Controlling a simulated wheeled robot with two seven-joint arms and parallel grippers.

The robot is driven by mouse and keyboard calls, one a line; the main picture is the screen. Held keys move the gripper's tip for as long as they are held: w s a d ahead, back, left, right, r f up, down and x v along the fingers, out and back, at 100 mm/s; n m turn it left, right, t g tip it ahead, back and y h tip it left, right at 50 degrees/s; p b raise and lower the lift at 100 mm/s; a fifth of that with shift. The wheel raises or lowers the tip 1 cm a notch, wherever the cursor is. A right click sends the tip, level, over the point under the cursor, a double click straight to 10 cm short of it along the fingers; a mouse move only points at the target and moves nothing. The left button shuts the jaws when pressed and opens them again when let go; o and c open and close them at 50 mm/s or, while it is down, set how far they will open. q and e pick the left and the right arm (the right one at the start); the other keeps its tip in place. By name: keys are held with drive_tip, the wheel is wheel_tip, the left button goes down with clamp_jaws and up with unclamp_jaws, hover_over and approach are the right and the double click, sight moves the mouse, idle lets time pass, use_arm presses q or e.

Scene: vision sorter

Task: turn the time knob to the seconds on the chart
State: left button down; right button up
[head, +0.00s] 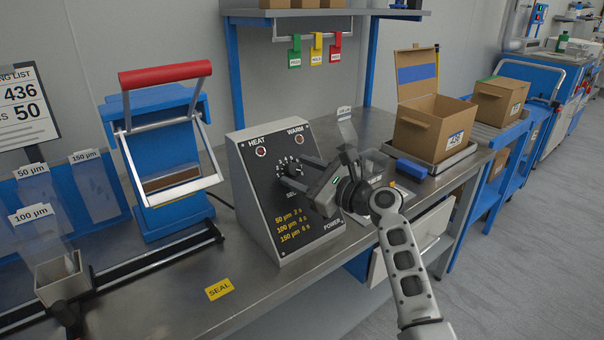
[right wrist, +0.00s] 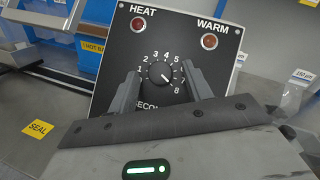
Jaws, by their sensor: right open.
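The time knob (right wrist: 160,73) is a round black dial on the dark sloping face of the control box (head: 285,195). Its white mark points to the lower right, toward the high end of the printed numbers; the exact number is hard to tell. My right gripper (right wrist: 160,92) is open, with one finger on each side of the knob; I cannot tell whether they touch it. In the head view my right gripper (head: 305,183) partly covers the dial. The yellow chart (head: 296,224) on the box reads 50 µm 2 s, 100 µm 4 s, 150 µm 6 s. My left gripper is not in view.
A blue sealer (head: 160,110) with a red handle stands left of the box. A packing list (head: 22,107) shows 436 and 50. Pouch holders labelled by µm stand at the left. An open carton (head: 425,130) sits at the right. A yellow SEAL label (head: 219,289) lies on the bench.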

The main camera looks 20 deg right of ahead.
drive_tip(key=c, duration=1)
drive_tip(key=shift+n, duration=0.3)
